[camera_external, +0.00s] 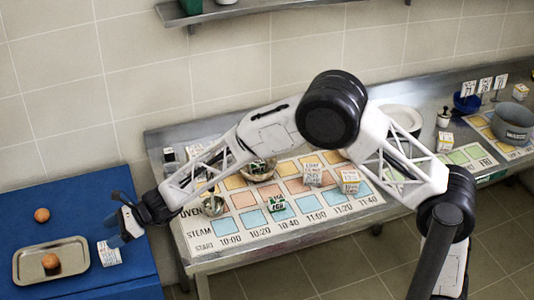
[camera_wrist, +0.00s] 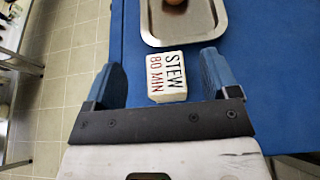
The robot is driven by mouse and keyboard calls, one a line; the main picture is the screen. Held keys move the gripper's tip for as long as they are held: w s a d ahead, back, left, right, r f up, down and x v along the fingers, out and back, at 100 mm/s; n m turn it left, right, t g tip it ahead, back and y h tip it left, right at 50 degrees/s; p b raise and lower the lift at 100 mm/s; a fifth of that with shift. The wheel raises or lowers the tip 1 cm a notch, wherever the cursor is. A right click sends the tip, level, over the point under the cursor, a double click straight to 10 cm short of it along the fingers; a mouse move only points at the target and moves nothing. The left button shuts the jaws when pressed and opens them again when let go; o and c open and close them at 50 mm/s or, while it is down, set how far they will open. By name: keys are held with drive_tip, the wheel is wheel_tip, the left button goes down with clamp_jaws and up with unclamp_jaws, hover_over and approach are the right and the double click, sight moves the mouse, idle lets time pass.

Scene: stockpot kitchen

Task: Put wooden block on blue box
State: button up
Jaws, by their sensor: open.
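A pale cube block printed "STEW 80 MIN" (camera_wrist: 167,76) lies on the blue box (camera_wrist: 258,60), near its edge. It also shows in the external view (camera_external: 110,254), close to the right edge of the blue surface (camera_external: 95,206). My gripper (camera_external: 121,215) is over that edge, open and empty, just above and behind the block in the external view. In the wrist view my gripper's blue fingers (camera_wrist: 162,80) stand apart, with the block seen between them. No contact with the block is visible.
A metal tray (camera_external: 20,267) holding a brown round item (camera_external: 50,261) lies left of the block. Another brown round item (camera_external: 41,215) lies farther back. The steel counter (camera_external: 290,241) carries a colored chart with several printed cubes, bowls and a pot (camera_external: 512,124).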

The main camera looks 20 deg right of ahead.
drive_tip(key=shift+r, duration=0.8)
idle(0.4)
drive_tip(key=w+d+r+n, duration=0.3)
drive_tip(key=d+r+n, duration=0.2)
drive_tip(key=d+r, duration=0.75)
drive_tip(key=d+r+n+h, duration=0.2)
drive_tip(key=d+r+n, duration=0.45)
drive_tip(key=d, duration=0.85)
drive_tip(key=s+d+r+n+t+h, duration=0.1)
drive_tip(key=s+d+h, duration=0.3)
drive_tip(key=d, duration=1)
drive_tip(key=s+d+r+n+t+h, duration=0.15)
drive_tip(key=s+d, duration=0.35)
drive_tip(key=d, duration=0.9)
drive_tip(key=s+d+f+n+h, duration=0.2)
drive_tip(key=s+d+h, duration=0.1)
drive_tip(key=s+d, duration=0.6)
drive_tip(key=s+d+f+n+h, duration=0.1)
drive_tip(key=s+d+f+h, duration=0.1)
drive_tip(key=s+d, duration=0.7)
drive_tip(key=d+h, duration=0.1)
drive_tip(key=d, duration=0.4)
drive_tip(key=shift+n, duration=0.4)
